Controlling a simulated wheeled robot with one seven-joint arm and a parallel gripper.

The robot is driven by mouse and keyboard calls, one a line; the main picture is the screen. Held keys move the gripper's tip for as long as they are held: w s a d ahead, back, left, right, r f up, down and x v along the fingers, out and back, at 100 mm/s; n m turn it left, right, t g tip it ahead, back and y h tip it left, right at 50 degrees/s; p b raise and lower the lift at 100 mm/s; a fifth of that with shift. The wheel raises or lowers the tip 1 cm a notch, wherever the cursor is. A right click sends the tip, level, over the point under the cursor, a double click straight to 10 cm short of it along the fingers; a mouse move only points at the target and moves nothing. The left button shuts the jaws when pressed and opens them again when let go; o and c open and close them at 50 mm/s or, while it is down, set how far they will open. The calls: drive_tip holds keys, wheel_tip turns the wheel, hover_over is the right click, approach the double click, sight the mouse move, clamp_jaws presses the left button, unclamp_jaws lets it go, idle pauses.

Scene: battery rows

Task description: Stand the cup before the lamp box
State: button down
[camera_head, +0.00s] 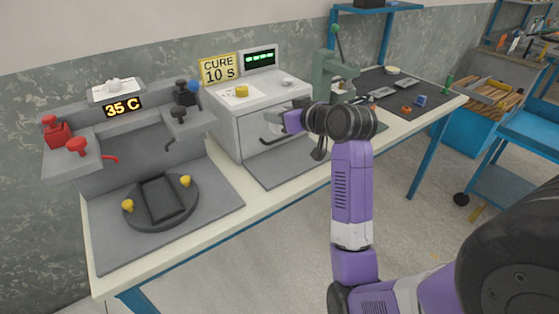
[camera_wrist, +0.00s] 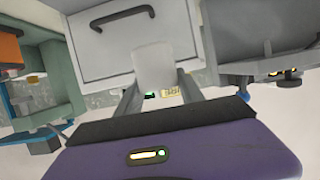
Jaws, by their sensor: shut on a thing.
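The lamp box (camera_head: 262,110) is a pale box on the bench with a dark bar handle on its front, under a yellow "CURE 10 S" sign (camera_head: 218,69). In the wrist view the lamp box (camera_wrist: 125,52) fills the upper middle, with its handle (camera_wrist: 122,16) at the top. A whitish cup (camera_wrist: 155,66) is between the fingers of my gripper (camera_wrist: 157,90), which is shut on it. The cup shows in front of the box face; whether it touches the mat cannot be told.
A grey mat (camera_head: 258,172) lies before the lamp box. Left of it stands a grey machine reading 35 C (camera_head: 123,107), with a dark round fixture (camera_head: 160,202) in front. A green press (camera_head: 333,72) stands right of the box. Small parts lie on a dark mat (camera_head: 433,97) farther right.

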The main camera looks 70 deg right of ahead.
wheel_tip(320, 180, down, 14)
drive_tip(key=shift+f+b, duration=0.1)
drive_tip(key=shift+b, duration=0.85)
drive_tip(key=c, duration=0.7)
unclamp_jaws()
drive_tip(key=shift+f, duration=0.1)
drive_tip(key=shift+c, duration=0.2)
